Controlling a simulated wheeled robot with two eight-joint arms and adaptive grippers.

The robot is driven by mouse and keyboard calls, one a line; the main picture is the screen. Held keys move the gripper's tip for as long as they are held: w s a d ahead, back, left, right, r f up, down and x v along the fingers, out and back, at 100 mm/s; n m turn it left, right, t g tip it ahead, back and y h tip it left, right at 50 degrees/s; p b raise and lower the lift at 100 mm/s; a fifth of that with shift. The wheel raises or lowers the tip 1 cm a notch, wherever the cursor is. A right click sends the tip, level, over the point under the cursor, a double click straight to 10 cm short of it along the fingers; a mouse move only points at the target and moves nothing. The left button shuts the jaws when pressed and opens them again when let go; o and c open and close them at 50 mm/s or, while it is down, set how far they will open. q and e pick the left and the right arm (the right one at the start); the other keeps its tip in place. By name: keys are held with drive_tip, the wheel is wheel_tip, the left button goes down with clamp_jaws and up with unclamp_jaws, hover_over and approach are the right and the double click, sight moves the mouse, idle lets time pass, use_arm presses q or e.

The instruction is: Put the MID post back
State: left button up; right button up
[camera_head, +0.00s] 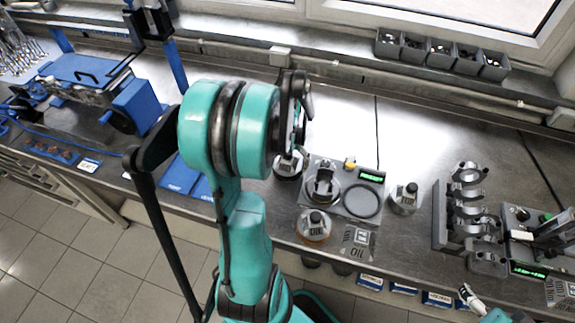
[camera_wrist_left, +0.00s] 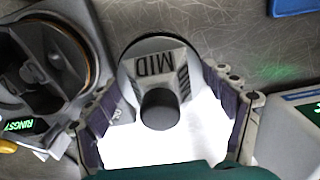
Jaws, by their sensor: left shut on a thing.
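The MID post (camera_wrist_left: 146,66) is a grey block with a dark round knob, lettered MID, in the left wrist view. My left gripper (camera_wrist_left: 162,98) is shut on it, with a finger on each side. In the head view my left gripper (camera_head: 300,105) shows above the bench, largely hidden by its own wrist. A dark round piece (camera_head: 288,166) shows partly below it; its lettering cannot be read there. My right gripper (camera_head: 470,297) shows only in part at the lower right edge; its fingers are unclear.
The ring station (camera_head: 337,170) with a piston and a green display stands beside the left gripper. The OIL post (camera_head: 315,227) is in front of it, the TOP post (camera_head: 404,198) to its right. A grey rack (camera_head: 440,215) stands farther right.

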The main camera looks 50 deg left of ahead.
use_arm(q)
drive_tip(key=shift+w+a+f, duration=0.1)
drive_tip(key=shift+f, duration=0.35)
drive_tip(key=shift+f, duration=0.15)
drive_tip(key=o, duration=1.4)
drive_tip(key=shift+c, duration=0.2)
